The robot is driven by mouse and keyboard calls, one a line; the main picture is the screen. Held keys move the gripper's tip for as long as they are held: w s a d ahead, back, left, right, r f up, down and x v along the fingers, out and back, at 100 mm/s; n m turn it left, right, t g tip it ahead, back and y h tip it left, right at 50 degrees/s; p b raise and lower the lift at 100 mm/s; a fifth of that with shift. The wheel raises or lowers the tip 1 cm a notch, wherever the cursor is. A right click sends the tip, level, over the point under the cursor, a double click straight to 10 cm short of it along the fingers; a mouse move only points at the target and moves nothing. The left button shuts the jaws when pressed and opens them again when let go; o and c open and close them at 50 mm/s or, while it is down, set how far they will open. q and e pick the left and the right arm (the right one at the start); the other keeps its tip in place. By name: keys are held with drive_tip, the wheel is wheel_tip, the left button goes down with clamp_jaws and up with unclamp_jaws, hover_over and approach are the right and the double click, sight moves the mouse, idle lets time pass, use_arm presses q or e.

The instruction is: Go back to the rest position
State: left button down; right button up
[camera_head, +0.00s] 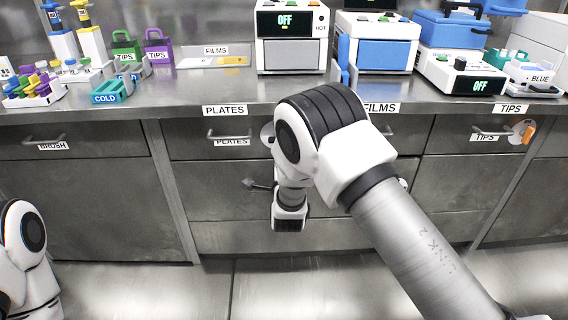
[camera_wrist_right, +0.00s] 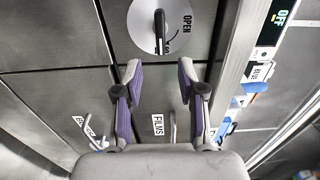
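My right arm (camera_head: 415,240) comes in from the lower right, rises to a bent elbow in front of the drawers, and its wrist end (camera_head: 290,215) hangs down near the middle. The right gripper's fingers cannot be made out in the head view. In the right wrist view my right gripper (camera_wrist_right: 160,72) is open, its two purple-padded fingers apart with nothing between them. My left arm (camera_head: 28,255) shows only partly at the lower left edge; its gripper is out of view.
A round dial (camera_wrist_right: 142,22) marked OPEN lies beyond the right fingertips. Drawers with handles (camera_head: 228,137) stand close behind the arm. The steel counter (camera_head: 190,92) holds tube racks, a white OFF device (camera_head: 291,22) and blue-fronted devices (camera_head: 385,54). The floor (camera_head: 215,290) in front looks clear.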

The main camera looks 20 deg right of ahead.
drive_tip(key=shift+v, duration=1.4)
